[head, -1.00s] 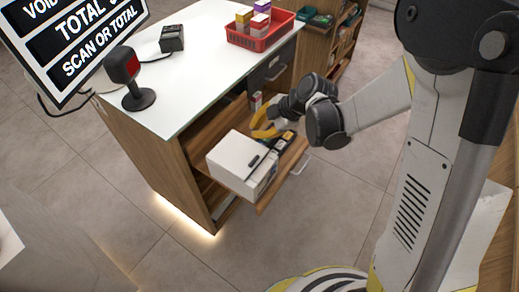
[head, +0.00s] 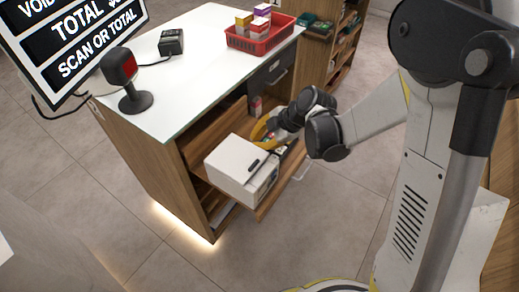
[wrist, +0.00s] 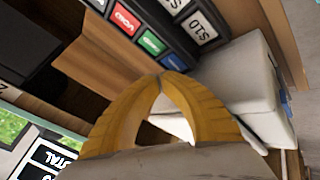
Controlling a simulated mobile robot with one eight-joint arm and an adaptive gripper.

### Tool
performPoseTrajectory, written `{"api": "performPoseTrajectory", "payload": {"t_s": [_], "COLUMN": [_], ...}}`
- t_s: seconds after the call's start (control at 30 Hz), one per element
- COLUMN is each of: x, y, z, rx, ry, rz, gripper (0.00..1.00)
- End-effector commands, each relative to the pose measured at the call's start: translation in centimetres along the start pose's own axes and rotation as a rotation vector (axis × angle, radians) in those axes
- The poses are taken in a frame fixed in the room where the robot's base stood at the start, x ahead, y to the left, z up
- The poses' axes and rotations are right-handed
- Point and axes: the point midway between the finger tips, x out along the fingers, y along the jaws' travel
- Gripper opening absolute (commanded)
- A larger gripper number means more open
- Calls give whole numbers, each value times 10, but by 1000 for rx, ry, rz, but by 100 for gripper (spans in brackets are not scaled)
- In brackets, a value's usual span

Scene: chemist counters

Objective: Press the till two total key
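The till (head: 240,165), a white box with a dark key panel (head: 285,155) beside it, sits on a pulled-out wooden shelf under the white counter. My gripper (head: 262,128) is behind the till near the panel. In the wrist view the yellow fingers of my gripper (wrist: 160,77) meet at the tips, with nothing between them. Beyond the tips are a red key reading VOID (wrist: 124,19), a green key (wrist: 150,42) and a blue key (wrist: 174,62). The green and blue labels are too small to read. The tips look nearest the blue key; I cannot tell contact.
The counter top (head: 190,80) holds a scanner on a stand (head: 125,75), a small black device (head: 171,41) and a red basket of boxes (head: 260,38). A display (head: 75,35) at upper left reads "SCAN OR TOTAL". White $10 keys (wrist: 200,27) line the panel.

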Motion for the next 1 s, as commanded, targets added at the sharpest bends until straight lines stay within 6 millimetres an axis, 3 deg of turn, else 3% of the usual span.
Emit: {"api": "performPoseTrajectory", "payload": {"t_s": [1.0], "x": [8], "y": [-4], "z": [4], "rx": [0], "ry": [0], "rz": [0], "gripper": [0]}}
